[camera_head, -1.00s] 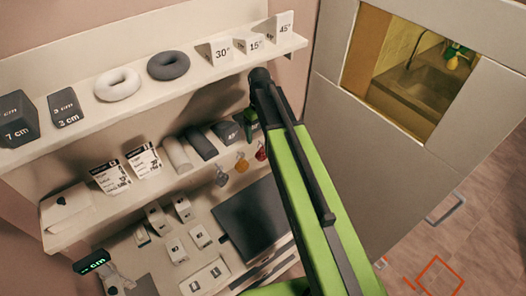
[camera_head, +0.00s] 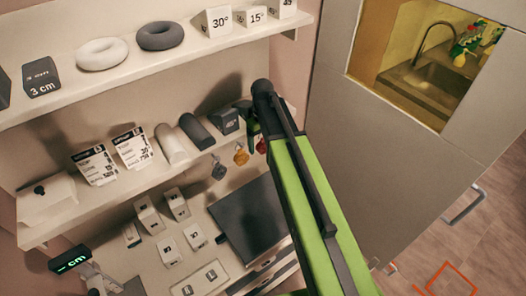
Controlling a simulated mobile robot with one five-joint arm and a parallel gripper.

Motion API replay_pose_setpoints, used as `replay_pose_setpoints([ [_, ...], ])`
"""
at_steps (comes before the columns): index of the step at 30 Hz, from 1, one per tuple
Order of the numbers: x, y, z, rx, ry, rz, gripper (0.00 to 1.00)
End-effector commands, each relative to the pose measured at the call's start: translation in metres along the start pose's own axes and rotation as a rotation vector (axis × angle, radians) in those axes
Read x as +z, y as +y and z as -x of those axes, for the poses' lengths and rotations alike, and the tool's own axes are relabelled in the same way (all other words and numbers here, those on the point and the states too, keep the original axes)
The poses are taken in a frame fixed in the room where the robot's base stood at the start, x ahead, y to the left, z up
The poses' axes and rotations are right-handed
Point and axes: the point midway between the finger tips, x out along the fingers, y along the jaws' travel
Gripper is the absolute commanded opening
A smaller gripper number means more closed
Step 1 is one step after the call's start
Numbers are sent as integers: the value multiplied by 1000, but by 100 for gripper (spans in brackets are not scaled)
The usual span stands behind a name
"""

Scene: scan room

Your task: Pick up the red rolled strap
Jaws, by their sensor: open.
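A small red hanging roll (camera_head: 261,146), which looks like the red rolled strap, hangs under the front edge of the middle shelf, partly covered by my arm. An orange one (camera_head: 240,155) and a grey one (camera_head: 219,171) hang to its left. My gripper (camera_head: 249,116) shows as a small dark green part behind the black end of my arm, just above and left of the red roll in the picture. It is open. Its fingertips are mostly hidden, and I cannot tell the depth gap to the roll.
The middle shelf (camera_head: 105,202) carries grey rolls, a block, cards and a white box. The upper shelf (camera_head: 120,87) holds rings and angle blocks. A dark panel (camera_head: 248,218) and small white blocks lie below. A grey wall with a window stands right.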

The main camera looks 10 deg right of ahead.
Motion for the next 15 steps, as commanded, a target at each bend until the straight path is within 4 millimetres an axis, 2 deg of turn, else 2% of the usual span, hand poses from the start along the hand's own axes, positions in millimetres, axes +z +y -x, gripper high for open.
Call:
replay_pose_setpoints([
  [3, 0, 0, 2, 0, 0, 0, 82],
  [15, 0, 1, 2, 0, 0, -1, 30],
])
